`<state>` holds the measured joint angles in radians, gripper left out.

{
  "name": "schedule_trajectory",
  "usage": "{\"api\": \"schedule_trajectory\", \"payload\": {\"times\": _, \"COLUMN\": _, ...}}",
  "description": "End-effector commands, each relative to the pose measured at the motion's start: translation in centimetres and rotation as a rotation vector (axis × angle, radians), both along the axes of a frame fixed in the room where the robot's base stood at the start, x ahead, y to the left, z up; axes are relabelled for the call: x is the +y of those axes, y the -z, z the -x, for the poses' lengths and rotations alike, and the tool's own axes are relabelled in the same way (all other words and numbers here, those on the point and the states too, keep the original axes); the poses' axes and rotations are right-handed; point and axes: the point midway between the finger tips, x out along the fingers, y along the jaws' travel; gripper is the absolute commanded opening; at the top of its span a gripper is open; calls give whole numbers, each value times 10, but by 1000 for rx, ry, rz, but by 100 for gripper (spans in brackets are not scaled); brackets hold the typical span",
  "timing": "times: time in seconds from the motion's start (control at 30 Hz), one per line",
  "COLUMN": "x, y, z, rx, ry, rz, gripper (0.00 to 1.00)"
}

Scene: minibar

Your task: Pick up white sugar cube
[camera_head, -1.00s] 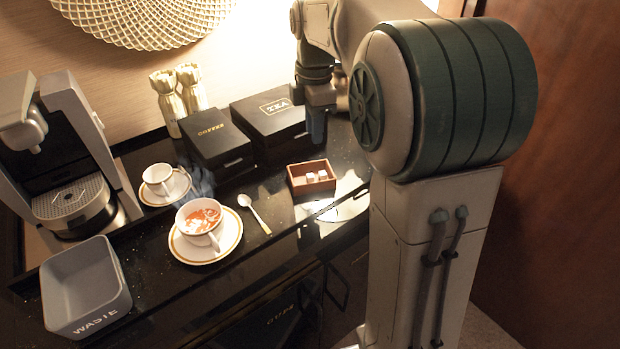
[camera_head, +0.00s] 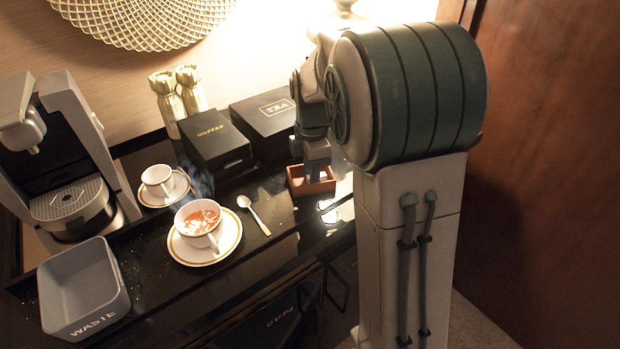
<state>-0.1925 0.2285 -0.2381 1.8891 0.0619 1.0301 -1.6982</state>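The small brown wooden box (camera_head: 314,188) stands on the black counter right of the spoon. The white sugar cubes that lay in it a second ago are hidden now by my gripper. My gripper (camera_head: 312,172) points down over the box, with its fingers at or inside the opening. The finger gap is too small and too covered to tell whether it is open or shut, or whether it touches a cube.
A spoon (camera_head: 254,215) and a steaming cup of tea (camera_head: 199,222) on a saucer are left of the box. Black COFFEE (camera_head: 213,140) and TEA (camera_head: 262,122) boxes stand behind. An empty cup (camera_head: 158,180), coffee machine (camera_head: 75,200) and WASTE bin (camera_head: 85,290) are farther left.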

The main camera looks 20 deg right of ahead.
Motion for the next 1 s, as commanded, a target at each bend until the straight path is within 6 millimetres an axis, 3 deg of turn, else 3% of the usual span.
{"api": "schedule_trajectory", "payload": {"times": 0.1, "x": 0, "y": 0, "z": 0, "rx": 0, "ry": 0, "rz": 0, "gripper": 25}}
{"api": "schedule_trajectory", "payload": {"times": 0.2, "x": 0, "y": 0, "z": 0, "rx": 0, "ry": 0, "rz": 0, "gripper": 0}}
{"api": "schedule_trajectory", "payload": {"times": 0.73, "x": 0, "y": -6, "z": 0, "rx": 0, "ry": 0, "rz": -1, "gripper": 0}}
{"api": "schedule_trajectory", "payload": {"times": 1.0, "x": -1, "y": -45, "z": 0, "rx": -3, "ry": 1, "rz": -1, "gripper": 0}}
